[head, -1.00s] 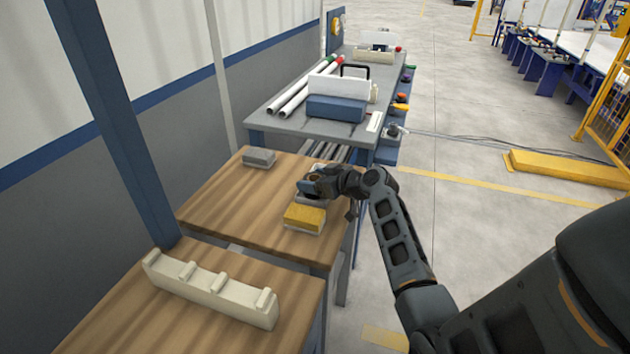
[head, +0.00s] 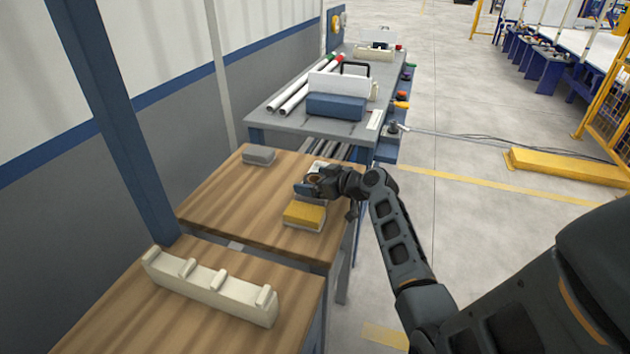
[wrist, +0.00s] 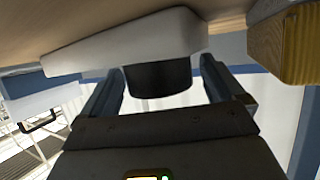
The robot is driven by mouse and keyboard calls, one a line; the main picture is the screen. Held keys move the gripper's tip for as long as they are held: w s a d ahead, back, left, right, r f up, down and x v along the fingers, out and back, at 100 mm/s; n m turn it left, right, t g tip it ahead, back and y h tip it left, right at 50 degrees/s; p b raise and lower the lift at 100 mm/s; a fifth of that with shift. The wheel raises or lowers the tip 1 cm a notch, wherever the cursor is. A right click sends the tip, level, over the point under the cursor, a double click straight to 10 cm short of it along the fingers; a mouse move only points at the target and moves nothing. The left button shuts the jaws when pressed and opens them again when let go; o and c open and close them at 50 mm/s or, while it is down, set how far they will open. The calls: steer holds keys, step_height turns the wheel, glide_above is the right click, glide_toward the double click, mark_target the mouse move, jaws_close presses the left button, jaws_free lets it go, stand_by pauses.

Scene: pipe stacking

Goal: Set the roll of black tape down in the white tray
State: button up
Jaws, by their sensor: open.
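The white tray (head: 321,164) is on the far right of the wooden table in the head view, partly hidden by my gripper. In the wrist view, which looks upside down, the tray (wrist: 110,47) lies against the table top. The roll of black tape (wrist: 158,79) shows past the tray's rim and appears to be in the tray. Its brown core just shows in the head view. My gripper (head: 303,188) is open at the tray's near side. In the wrist view my gripper's fingers (wrist: 160,92) are spread on either side of the tape, with gaps showing.
A yellow-topped block (head: 304,215) is close on the near side of my gripper. A grey block (head: 259,155) sits at the table's far left. A cream rack (head: 210,287) stands on the nearer table. The wooden table's middle left is clear.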

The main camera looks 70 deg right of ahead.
steer(key=shift+r, duration=0.1)
steer(key=shift+r+p, duration=0.2)
steer(key=shift+p, duration=0.1)
steer(key=b+v, duration=0.1)
steer(key=v, duration=1.1)
steer(key=shift+f, duration=0.15)
steer(key=shift+s, duration=0.1)
